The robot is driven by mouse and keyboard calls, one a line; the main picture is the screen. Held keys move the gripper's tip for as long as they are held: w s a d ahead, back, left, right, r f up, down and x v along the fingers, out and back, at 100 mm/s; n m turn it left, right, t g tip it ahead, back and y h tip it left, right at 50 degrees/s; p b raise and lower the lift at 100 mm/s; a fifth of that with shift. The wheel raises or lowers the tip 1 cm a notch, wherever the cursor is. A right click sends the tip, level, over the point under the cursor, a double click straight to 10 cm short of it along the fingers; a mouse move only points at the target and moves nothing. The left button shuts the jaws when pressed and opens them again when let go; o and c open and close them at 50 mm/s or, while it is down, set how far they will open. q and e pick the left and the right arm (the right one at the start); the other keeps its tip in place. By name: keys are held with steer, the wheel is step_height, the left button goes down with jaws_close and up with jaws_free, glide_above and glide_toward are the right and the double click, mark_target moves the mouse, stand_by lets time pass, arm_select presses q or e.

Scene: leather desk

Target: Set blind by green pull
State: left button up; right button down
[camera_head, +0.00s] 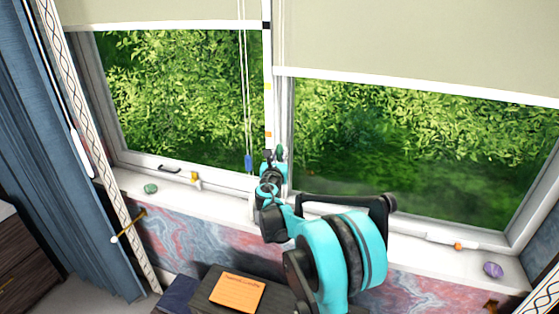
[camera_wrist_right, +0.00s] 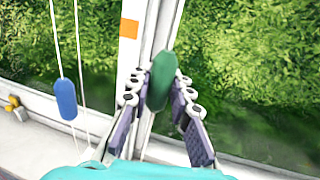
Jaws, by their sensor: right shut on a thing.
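The green pull (camera_head: 281,152) hangs by the middle window post. In the right wrist view the green pull (camera_wrist_right: 161,80) is upright between the two fingers of my right gripper (camera_wrist_right: 160,92). My right gripper (camera_head: 272,165), teal and black, is shut on it. The right blind (camera_head: 430,40) is partly lowered, its white bottom bar lower than that of the left blind (camera_head: 160,10). The blue pull (camera_head: 248,163) hangs on cords left of the gripper; it also shows in the right wrist view (camera_wrist_right: 65,98). My left gripper is not in view.
The middle post bears black, yellow and orange marks (camera_head: 268,133). The white sill (camera_head: 225,200) holds a green stone (camera_head: 150,188) and a purple stone (camera_head: 493,270). A blue curtain (camera_head: 50,170) hangs left. An orange notepad (camera_head: 237,293) lies below the window.

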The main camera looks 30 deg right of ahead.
step_height(320, 180, up, 30)
steer(key=p, duration=1.5)
steer(key=shift+w, duration=0.1)
steer(key=c, duration=1.3)
jaws_free()
steer(key=shift+r, duration=0.1)
steer(key=shift+c, duration=0.2)
steer(key=v, duration=1.2)
steer(key=shift+a, duration=0.1)
